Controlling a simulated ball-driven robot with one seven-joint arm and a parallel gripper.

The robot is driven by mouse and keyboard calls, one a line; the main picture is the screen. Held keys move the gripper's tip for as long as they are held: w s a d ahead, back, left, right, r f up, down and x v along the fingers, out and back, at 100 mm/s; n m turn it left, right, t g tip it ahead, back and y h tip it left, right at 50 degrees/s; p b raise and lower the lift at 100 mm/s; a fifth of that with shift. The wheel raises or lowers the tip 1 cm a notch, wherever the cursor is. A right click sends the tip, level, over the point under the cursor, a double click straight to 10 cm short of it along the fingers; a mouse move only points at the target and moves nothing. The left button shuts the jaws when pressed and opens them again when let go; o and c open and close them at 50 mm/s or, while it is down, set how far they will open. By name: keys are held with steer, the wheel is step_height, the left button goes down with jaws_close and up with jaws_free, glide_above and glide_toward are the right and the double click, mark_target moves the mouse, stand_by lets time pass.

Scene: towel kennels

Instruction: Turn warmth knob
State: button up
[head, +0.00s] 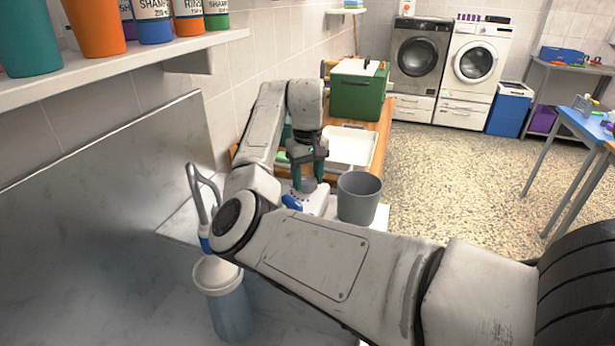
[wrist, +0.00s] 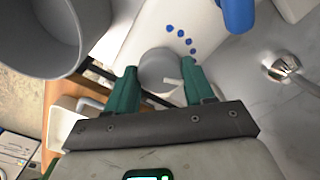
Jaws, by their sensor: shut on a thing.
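The warmth knob (wrist: 155,66) is a round grey dial with a white pointer mark, on a white panel (wrist: 135,38) in the wrist view. An arc of blue dots of differing size runs beside it. My gripper (wrist: 160,80) has its two green fingers on either side of the knob, shut on it. In the head view my gripper (head: 308,187) points down at the white appliance (head: 316,205); the knob itself is hidden there.
A grey bucket (head: 358,200) stands close to the right of my gripper. A blue part (wrist: 238,14) lies near the dots. A white tray (head: 350,147) and green box (head: 357,92) are behind. Open floor lies right.

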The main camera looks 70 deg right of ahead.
mark_target(308, 179)
steer(key=shift+c, duration=1)
steer(key=shift+r+m+p, duration=0.25)
steer(key=shift+m+p, duration=0.05)
steer(key=shift+p, duration=0.55)
steer(key=shift+m+p, duration=0.6)
steer(key=shift+p, duration=0.15)
steer(key=shift+f+m, duration=0.2)
steer(key=shift+m, duration=0.2)
steer(key=o, duration=1)
steer(key=shift+o, duration=0.2)
step_height(308, 179, up, 11)
steer(key=p, duration=0.1)
steer(key=shift+f, duration=0.15)
